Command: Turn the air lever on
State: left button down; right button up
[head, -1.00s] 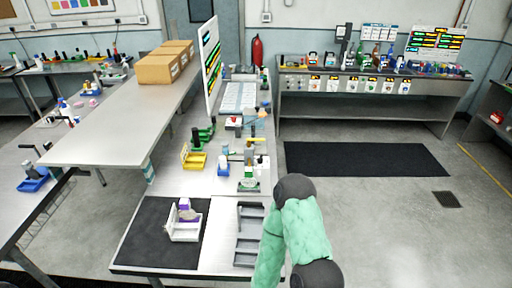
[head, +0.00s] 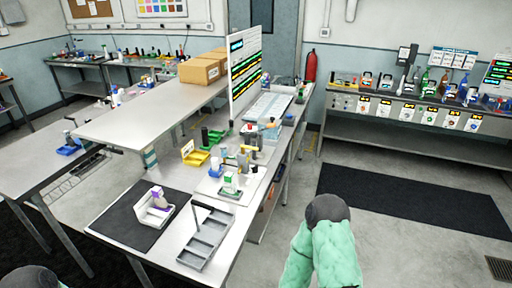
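I cannot make out an air lever for certain. Several small fixtures stand on the near workbench, among them a module on a green base (head: 230,190) and a yellow bin (head: 196,158). They are too small to tell which, if any, carries the lever. My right arm, with a mint-green sleeve and dark joint, rises at the bottom right of the head view, right of the bench. A dark rounded part of my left arm shows at the bottom left corner. Neither gripper is in view.
A white holder (head: 146,217) with a purple-marked item sits on a black mat (head: 112,228). A grey compartment tray (head: 203,242) lies beside it. A display board (head: 245,70), cardboard boxes (head: 199,70) and a fire extinguisher (head: 310,66) stand farther back. Floor right of the bench is open.

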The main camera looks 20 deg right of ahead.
aim_at(243, 146)
jog(key=i+l+u, duration=0.1)
jog(key=l+u, duration=0.25)
jog(key=l, duration=0.55)
jog(key=l+u, duration=0.35)
jog(key=l, duration=0.55)
jog(key=i+l+u, duration=0.1)
jog(key=l, duration=0.25)
jog(key=i+l, duration=0.2)
jog(key=l, duration=0.15)
jog(key=i+l+u, duration=0.15)
jog(key=l, duration=0.15)
jog(key=i+l+u, duration=0.1)
jog(key=l, duration=0.25)
jog(key=i+l, duration=0.15)
jog(key=l, duration=0.25)
jog(key=i+l+u, duration=0.15)
jog(key=l, duration=0.2)
